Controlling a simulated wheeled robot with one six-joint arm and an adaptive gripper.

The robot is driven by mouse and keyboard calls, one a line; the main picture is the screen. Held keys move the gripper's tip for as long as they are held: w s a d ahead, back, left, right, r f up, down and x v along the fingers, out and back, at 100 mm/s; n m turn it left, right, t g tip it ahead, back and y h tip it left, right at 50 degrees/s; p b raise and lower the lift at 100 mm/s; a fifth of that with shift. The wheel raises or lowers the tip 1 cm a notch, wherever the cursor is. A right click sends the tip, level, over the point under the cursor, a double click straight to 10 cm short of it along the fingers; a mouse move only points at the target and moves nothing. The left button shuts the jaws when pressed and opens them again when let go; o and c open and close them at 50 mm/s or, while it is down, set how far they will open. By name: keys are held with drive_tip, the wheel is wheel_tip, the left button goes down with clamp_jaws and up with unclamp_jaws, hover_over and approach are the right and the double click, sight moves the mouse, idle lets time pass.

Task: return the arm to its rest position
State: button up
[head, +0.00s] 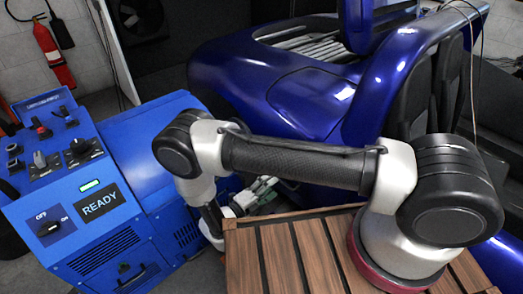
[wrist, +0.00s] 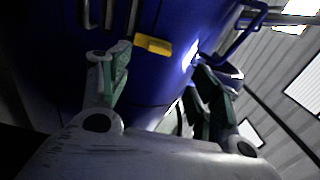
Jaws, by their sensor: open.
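My arm (head: 298,163) is stretched out to the left from its round base mount on the slatted wooden top, with its elbow bent near the blue console. My gripper (head: 266,186) hangs low behind the left edge of the wooden top, partly hidden by it. In the wrist view my gripper (wrist: 160,65) shows two green-grey fingers spread wide apart with nothing between them. Beyond the fingers is a dark blue surface with a small yellow patch (wrist: 153,45).
A blue console (head: 115,215) with knobs, an OFF/ON switch and a READY sign (head: 100,206) stands at left. A glossy blue car (head: 290,85) fills the space behind my arm. A fire extinguisher (head: 54,55) hangs on the wall.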

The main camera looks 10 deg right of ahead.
drive_tip(key=s+d+r+m+g+h, duration=0.1)
drive_tip(key=s+d+r+m+g, duration=0.35)
drive_tip(key=m, duration=0.65)
drive_tip(key=s+d+r+m+g+y, duration=0.25)
drive_tip(key=r+m+g+y, duration=0.2)
drive_tip(key=r+m, duration=0.6)
drive_tip(key=s+d+r+m+g+y, duration=0.1)
drive_tip(key=d+r+m+g+y, duration=0.3)
drive_tip(key=r+m, duration=0.6)
drive_tip(key=s+d+r+m+t+y, duration=0.3)
drive_tip(key=d+r, duration=0.4)
drive_tip(key=r, duration=0.5)
drive_tip(key=s+d+r+m+t+y, duration=0.4)
drive_tip(key=s+d+r+m, duration=0.2)
drive_tip(key=r, duration=0.7)
drive_tip(key=shift+d+m, duration=0.55)
drive_tip(key=shift+m, duration=0.7)
